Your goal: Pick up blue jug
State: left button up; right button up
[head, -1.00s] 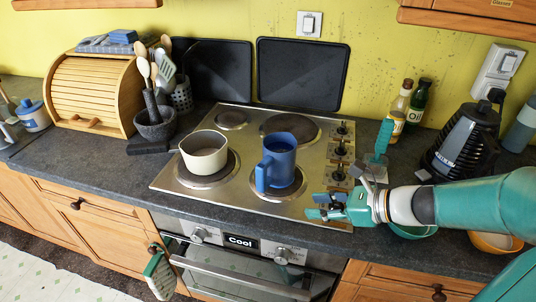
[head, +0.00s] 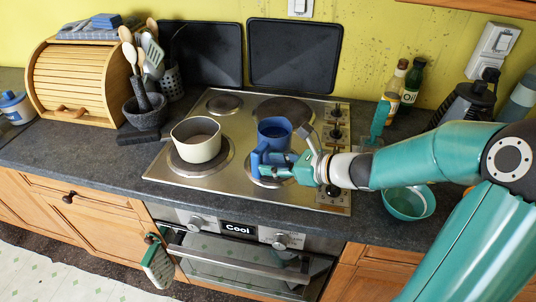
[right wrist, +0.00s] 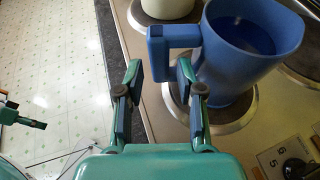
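The blue jug (head: 274,132) stands upright on the front right hotplate of the hob. Its square handle points left and toward the front; it also shows in the right wrist view (right wrist: 232,62). My right gripper (head: 270,170) is at the front of the jug, beside the handle. In the right wrist view its two fingers (right wrist: 160,74) are apart, with the handle (right wrist: 168,46) just beyond the tips, roughly in line with the gap. Nothing is held. A small teal and dark part at the left edge of that view may be my left gripper (right wrist: 20,117); its state is unclear.
A cream pot (head: 196,140) stands on the hotplate left of the jug. Hob knobs (head: 336,135) line the right side. A utensil mortar (head: 145,108) is further left.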

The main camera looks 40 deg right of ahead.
aim_at(262, 162)
jog(key=x, duration=0.5)
jog(key=shift+w+a, duration=0.15)
grip_shut()
